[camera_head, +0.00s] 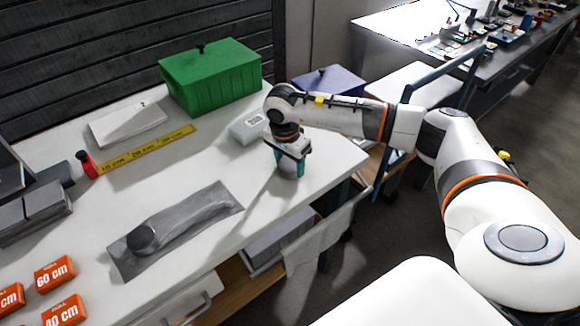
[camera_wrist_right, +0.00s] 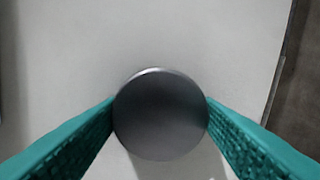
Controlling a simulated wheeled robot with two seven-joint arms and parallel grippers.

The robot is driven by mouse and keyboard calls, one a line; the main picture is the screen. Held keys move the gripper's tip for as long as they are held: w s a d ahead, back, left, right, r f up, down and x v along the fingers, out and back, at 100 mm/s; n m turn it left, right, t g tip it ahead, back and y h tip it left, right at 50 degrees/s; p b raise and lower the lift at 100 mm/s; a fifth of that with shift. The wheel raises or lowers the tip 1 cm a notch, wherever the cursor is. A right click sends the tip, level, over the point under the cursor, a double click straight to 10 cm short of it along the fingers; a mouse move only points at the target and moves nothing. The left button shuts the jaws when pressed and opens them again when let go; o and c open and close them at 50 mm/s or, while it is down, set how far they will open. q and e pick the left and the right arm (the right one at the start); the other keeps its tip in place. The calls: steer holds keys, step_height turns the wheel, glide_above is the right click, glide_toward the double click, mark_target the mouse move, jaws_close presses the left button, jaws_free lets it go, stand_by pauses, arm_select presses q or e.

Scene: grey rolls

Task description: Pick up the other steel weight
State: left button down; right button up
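One steel weight (camera_wrist_right: 160,115), a round dark grey disc seen from above, sits between the teal fingers of my right gripper (camera_wrist_right: 160,106) in the right wrist view. The fingers meet its left and right edges with no visible gap. In the head view my right gripper (camera_head: 290,160) points down over the right end of the white table, its fingers around the weight (camera_head: 288,171), which is partly hidden; I cannot tell if it is clear of the tabletop. Another dark round weight (camera_head: 142,239) rests on the left end of a grey strip (camera_head: 185,224). My left gripper is not in view.
The white table (camera_head: 235,245) is bare around the strip. A green box (camera_head: 212,82), a white box (camera_head: 248,127), a yellow strip (camera_head: 150,150) and a pale slab (camera_head: 127,122) lie behind. Orange blocks (camera_head: 54,274) and grey blocks (camera_head: 45,200) stand at left.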

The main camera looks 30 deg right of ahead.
steer(key=c, duration=0.7)
